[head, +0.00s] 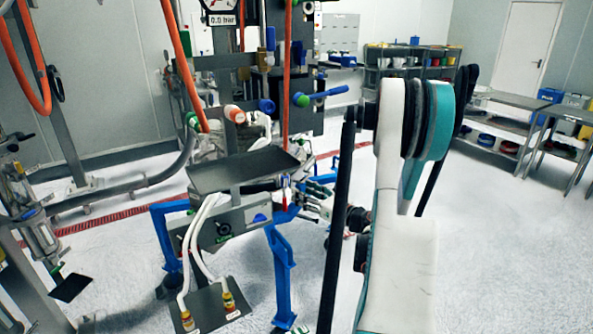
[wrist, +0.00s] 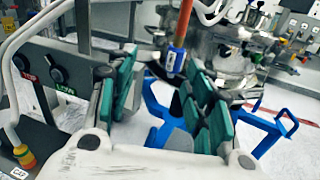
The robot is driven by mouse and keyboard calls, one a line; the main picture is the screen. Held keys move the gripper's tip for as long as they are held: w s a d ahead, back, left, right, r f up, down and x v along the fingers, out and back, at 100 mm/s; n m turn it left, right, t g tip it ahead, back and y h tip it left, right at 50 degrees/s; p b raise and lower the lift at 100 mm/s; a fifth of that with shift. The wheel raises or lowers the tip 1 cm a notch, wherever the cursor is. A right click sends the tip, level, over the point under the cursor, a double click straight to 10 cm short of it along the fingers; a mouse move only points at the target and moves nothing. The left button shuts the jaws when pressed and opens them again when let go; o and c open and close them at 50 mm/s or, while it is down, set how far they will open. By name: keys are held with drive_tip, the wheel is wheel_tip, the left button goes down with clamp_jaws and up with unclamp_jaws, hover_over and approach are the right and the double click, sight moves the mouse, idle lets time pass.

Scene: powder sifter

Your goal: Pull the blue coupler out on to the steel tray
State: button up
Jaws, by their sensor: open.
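The blue coupler (wrist: 176,60) hangs upright on the end of an orange hose in the wrist view. It lies beyond and between my spread fingers, apart from both as far as I can tell. In the head view the coupler (head: 284,202) is small, beside the right end of the control box. My gripper (wrist: 163,100) is open and empty, with green pads on both fingers. In the head view my gripper (head: 308,198) is just right of the coupler, partly hidden by my arm. The dark steel tray (head: 235,170) lies flat above the control box.
A lower plate (head: 210,308) carries two yellow-and-red fittings with white hoses. A blue frame (head: 281,265) stands below the coupler. The control box (head: 225,222) is close left of my gripper. Open floor lies to the right.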

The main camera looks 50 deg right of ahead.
sight(285, 179)
drive_tip(key=w, duration=0.1)
drive_tip(key=w+b, duration=0.1)
drive_tip(key=w, duration=0.3)
drive_tip(key=shift+d+b, duration=0.3)
clamp_jaws()
unclamp_jaws()
drive_tip(key=shift+s, duration=0.15)
